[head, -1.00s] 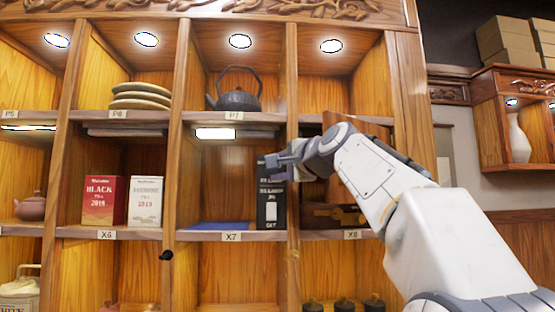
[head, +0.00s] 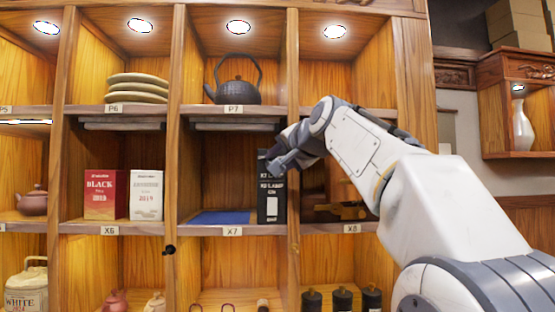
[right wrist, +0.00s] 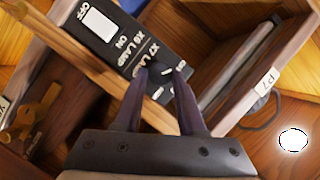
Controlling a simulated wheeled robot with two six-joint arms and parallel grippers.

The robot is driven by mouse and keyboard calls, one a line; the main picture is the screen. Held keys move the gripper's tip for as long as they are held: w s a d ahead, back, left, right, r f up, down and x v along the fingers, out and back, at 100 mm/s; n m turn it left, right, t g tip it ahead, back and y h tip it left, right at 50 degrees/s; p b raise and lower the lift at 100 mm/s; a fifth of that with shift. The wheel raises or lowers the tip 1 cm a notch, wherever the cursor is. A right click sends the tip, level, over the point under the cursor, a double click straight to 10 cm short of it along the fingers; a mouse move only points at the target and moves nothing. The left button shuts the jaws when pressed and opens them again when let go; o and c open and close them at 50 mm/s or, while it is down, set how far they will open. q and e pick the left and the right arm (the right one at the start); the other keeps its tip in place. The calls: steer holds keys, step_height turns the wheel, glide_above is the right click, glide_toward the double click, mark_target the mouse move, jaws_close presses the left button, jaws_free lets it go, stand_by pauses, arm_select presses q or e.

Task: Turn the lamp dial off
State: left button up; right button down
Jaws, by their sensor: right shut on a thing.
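The black lamp control box (head: 271,205) stands upright in compartment X7, against its right divider. It carries white lamp and ON/OFF lettering and also shows in the right wrist view (right wrist: 125,42), with a white rectangular plate near its OFF end. My right gripper (right wrist: 162,78) is at the box's face with its fingertips closed together on the dial, which they mostly hide. In the head view the right gripper (head: 275,163) covers the upper part of the box. The lamp bar (head: 234,126) under shelf P7 is dark. My left gripper is not in view.
A blue mat (head: 222,217) lies on the X7 shelf left of the box. Wooden dividers (head: 292,215) flank the compartment. A dark kettle (head: 238,93) stands above in P7. Red (head: 101,195) and white (head: 145,193) tea boxes stand in X6.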

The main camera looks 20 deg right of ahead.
stand_by(0.3)
steer(key=c, duration=0.5)
jaws_free()
steer(key=b+v, duration=0.3)
steer(key=v, duration=0.7)
steer(key=shift+s+b, duration=0.25)
steer(key=shift+b, duration=0.05)
